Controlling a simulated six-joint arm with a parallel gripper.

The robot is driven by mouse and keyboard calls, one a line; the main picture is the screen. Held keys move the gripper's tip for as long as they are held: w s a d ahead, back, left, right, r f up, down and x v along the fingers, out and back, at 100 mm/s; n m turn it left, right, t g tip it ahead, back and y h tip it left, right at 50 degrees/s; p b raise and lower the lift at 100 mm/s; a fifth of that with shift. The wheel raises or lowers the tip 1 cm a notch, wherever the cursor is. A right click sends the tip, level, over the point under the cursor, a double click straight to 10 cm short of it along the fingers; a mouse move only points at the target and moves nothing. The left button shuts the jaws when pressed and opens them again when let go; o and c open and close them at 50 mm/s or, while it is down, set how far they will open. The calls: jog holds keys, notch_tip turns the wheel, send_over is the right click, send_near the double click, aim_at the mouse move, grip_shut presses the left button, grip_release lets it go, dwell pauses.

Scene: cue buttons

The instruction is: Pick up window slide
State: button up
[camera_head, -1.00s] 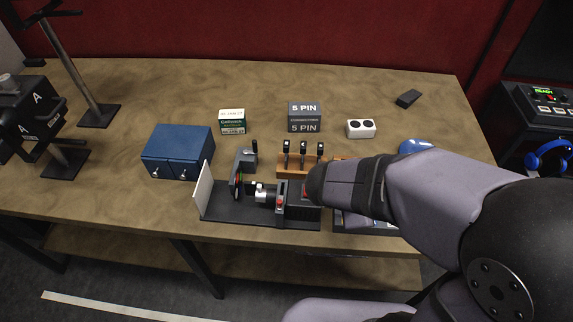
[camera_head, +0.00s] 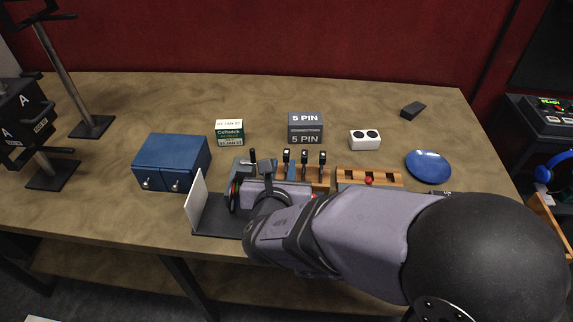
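Three upright slides with black tops and small white marks stand in a wooden rack (camera_head: 318,186): a left one (camera_head: 287,156), a middle one (camera_head: 304,158) and a right one (camera_head: 322,159). The marks are too small to tell which is the window slide. My gripper (camera_head: 275,188) is just in front and to the left of the rack, over the dark device. My wrist hides most of it, so its fingers and any hold are unclear. A narrow blue-grey part shows by the left slide.
The dark device with a white panel (camera_head: 196,203) lies under my wrist. A blue cabinet (camera_head: 172,160) stands left. Behind are a green-white box (camera_head: 229,132), a 5 PIN box (camera_head: 305,128) and a white two-button box (camera_head: 365,140).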

aim_at(285, 160)
jog(key=shift+x, duration=2.7)
jog(key=shift+w+d+f+p, duration=0.15)
jog(key=shift+w+p, duration=0.35)
jog(key=shift+w, duration=0.15)
jog(key=shift+p+x, duration=0.5)
jog(key=shift+x, duration=1.45)
grip_shut()
